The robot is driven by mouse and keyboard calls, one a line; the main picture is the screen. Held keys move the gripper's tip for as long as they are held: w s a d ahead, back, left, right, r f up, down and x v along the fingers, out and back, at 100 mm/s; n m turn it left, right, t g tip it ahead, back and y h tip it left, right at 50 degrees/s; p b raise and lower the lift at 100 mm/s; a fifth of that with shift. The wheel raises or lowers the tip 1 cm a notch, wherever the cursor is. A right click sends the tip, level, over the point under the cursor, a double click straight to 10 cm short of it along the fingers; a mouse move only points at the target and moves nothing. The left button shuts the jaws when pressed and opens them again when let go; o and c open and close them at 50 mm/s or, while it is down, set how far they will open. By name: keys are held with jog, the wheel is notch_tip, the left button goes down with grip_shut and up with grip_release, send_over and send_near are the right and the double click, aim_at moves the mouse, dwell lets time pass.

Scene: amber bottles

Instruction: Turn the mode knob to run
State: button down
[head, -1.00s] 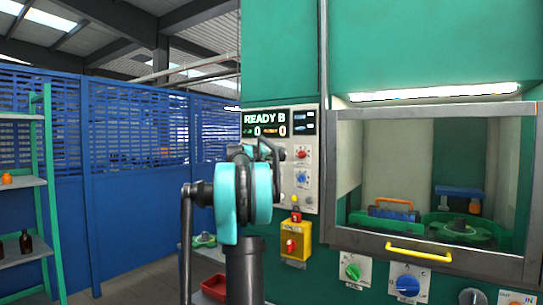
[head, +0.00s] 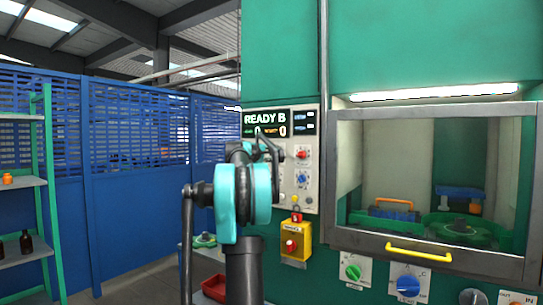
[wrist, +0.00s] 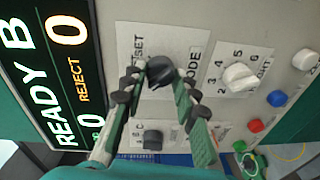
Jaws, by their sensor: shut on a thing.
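The mode knob is a black knob (wrist: 160,72) on a white plate in the wrist view. Letters reading "MODE" and "SET" show beside it, partly covered. My gripper (wrist: 161,80) has one fingertip on each side of this knob and is shut on it. The knob's pointer is hard to make out, so I cannot tell its setting. In the head view, my arm hides the knob. The display (head: 278,123) on the control panel reads "READY B" with zeros below.
In the wrist view, a second black knob (wrist: 152,139) sits below, between my fingers. A numbered white knob (wrist: 239,76) and blue (wrist: 277,98) and red (wrist: 255,125) buttons lie to the right. In the head view, a yellow box (head: 295,240) hangs under the panel.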

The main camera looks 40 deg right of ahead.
dwell(0.4)
jog(key=c, duration=1.2)
grip_release()
jog(key=shift+o, duration=0.2)
jog(key=f+v, duration=0.1)
jog(key=v, duration=1.1)
jog(key=shift+r, duration=0.4)
jog(key=s+a+f+m+g+y, duration=0.1)
jog(key=s+a+f+y, duration=0.3)
jog(key=s+a+f, duration=0.8)
jog(key=s+a+f+m+g+y, duration=0.2)
jog(key=a+f, duration=0.5)
jog(key=f, duration=1.1)
jog(key=s+a+f+m+t+y, duration=0.1)
jog(key=s+a+f+y, duration=0.4)
jog(key=s+a+f, duration=0.7)
jog(key=s+a+f+y, duration=0.2)
jog(key=s+a+f, duration=0.2)
jog(key=f, duration=0.3)
jog(key=s+a+f+g+y, duration=0.1)
jog(key=s+a+f+y, duration=0.1)
jog(key=s+a+f, duration=0.3)
notch_tip(320, 180, down, 2)
jog(key=shift+f, duration=0.25)
